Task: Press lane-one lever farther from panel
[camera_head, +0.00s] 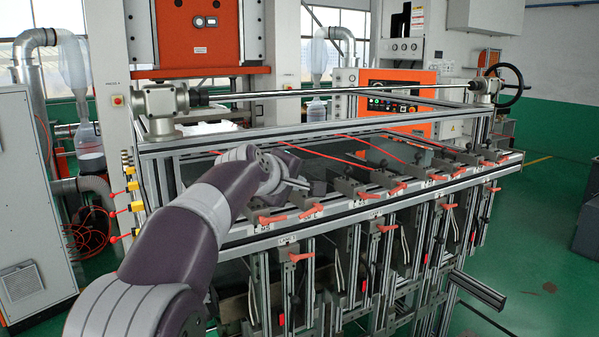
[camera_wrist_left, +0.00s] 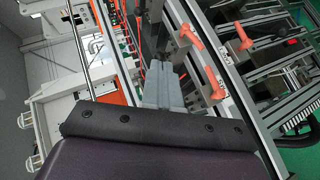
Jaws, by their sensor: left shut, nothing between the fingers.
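A row of orange levers runs along the front rail of the frame. At its left end are two levers, one (camera_head: 272,219) farther from the orange control panel (camera_head: 398,106) and one (camera_head: 312,210) nearer to it. A white label (camera_head: 288,240), too small to read surely, is below them. My left gripper (camera_head: 303,184) is shut and empty, above and behind these levers, apart from them. In the left wrist view the shut fingers (camera_wrist_left: 164,72) point toward the rail, with orange levers (camera_wrist_left: 192,37) and (camera_wrist_left: 214,82) just right of them. My right gripper is not in view.
Another orange lever (camera_head: 301,256) hangs on the lower front bracket. A long metal shaft (camera_head: 320,93) with a black handwheel (camera_head: 508,84) crosses above the frame. Thin red rods (camera_head: 330,154) lie across the opening. The green floor (camera_head: 540,250) at right is largely clear.

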